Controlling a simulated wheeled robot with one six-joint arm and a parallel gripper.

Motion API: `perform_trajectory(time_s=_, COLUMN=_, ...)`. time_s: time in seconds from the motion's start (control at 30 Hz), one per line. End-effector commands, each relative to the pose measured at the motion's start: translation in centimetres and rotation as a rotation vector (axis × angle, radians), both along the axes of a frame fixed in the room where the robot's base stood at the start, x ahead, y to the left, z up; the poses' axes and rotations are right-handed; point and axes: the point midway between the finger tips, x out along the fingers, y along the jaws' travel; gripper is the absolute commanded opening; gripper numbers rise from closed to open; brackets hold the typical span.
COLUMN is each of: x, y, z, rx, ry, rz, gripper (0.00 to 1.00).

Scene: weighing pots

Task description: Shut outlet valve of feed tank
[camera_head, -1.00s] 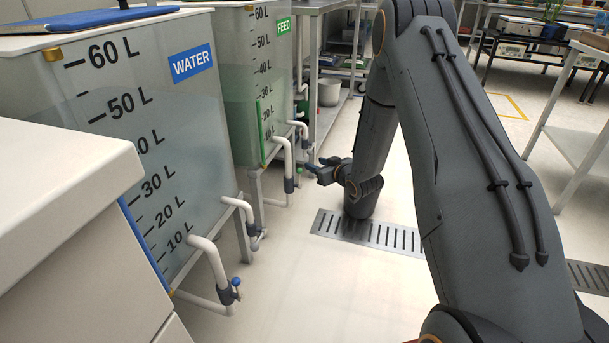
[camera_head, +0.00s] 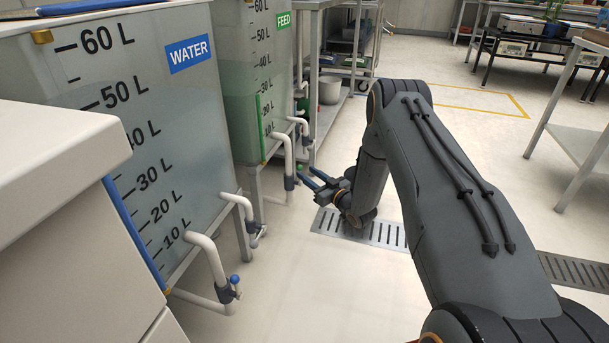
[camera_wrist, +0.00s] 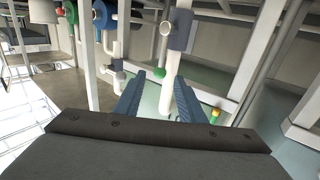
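The feed tank (camera_head: 240,115), with a green FEED label and greenish liquid, stands behind the water tank in the head view. A blue-grey valve body (camera_wrist: 181,30) sits above on that pipe. I cannot tell the handle's position; nothing is visibly gripped.
The water tank (camera_head: 125,100) stands nearer, its outlet valve with a blue knob (camera_head: 235,281) low in front. A white cabinet (camera_head: 60,150) fills the near left. A floor drain grate (camera_head: 385,233) lies below my arm. The floor in the middle is clear.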

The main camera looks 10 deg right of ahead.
Motion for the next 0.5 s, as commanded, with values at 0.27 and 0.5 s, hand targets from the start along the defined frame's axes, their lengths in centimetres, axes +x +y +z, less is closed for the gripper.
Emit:
perform_trajectory(time_s=0.27, x=2.5, y=1.3, z=-0.1, rx=0.0, ry=0.001, rz=0.0, gripper=0.36)
perform_trajectory(time_s=0.5, x=2.8, y=1.4, z=0.0, rx=0.0, ry=0.002, rz=-0.001, gripper=0.36)
